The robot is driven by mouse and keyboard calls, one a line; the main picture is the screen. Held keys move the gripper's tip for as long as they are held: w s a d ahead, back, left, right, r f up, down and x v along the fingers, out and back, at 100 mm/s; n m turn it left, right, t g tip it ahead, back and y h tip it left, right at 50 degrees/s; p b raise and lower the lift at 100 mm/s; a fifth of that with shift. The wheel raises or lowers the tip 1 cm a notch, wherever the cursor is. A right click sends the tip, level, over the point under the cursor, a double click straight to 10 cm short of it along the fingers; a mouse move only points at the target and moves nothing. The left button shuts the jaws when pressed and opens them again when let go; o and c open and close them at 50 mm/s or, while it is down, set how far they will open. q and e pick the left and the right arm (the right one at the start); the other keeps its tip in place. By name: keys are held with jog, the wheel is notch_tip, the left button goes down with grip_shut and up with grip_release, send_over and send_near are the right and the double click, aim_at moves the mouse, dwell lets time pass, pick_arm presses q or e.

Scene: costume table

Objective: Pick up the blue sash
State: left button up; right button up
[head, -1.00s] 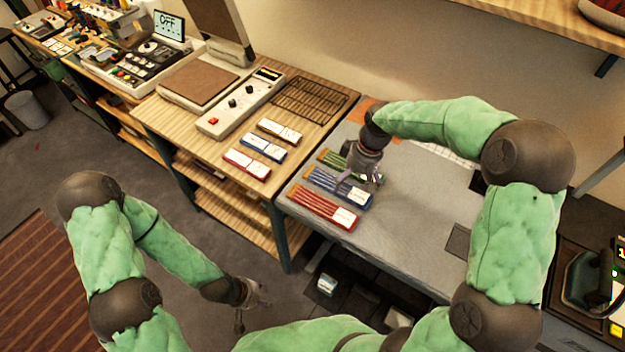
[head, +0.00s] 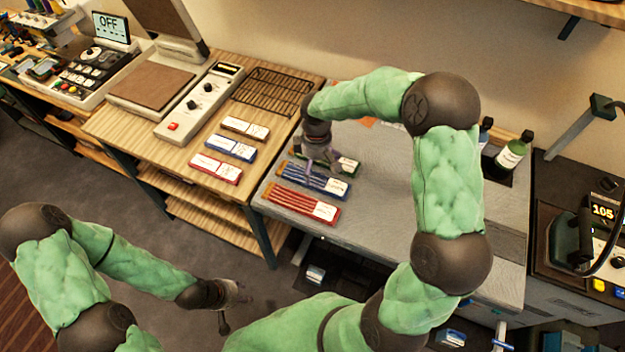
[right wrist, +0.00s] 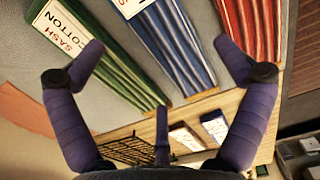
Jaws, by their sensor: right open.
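The blue sash (head: 302,177) lies flat on the grey table top, between the green and red sashes, with a white label at its right end. My right gripper (head: 322,164) is just above its far side, open and empty, and hides part of it and of the green sash. In the right wrist view the blue sash (right wrist: 178,45) runs between the spread purple fingers of the right gripper (right wrist: 158,47). I see no contact. My left gripper (head: 237,294) hangs low, away from the tables; its finger state is unclear.
The green sash (right wrist: 100,62) and red sash (head: 290,200) lie close on either side. A wooden table (head: 150,130) to the left carries three labelled pieces and a black rack (head: 272,90). The grey table (head: 385,190) has clear space right of the sashes.

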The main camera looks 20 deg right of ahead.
aim_at(314, 175)
jog(key=f, duration=0.2)
jog(key=f+b, duration=0.1)
jog(key=f, duration=0.2)
jog(key=shift+w+a, duration=0.15)
jog(key=shift+w, duration=0.05)
jog(key=shift+r, duration=0.15)
jog(key=c, duration=1.1)
jog(key=shift+o, duration=0.2)
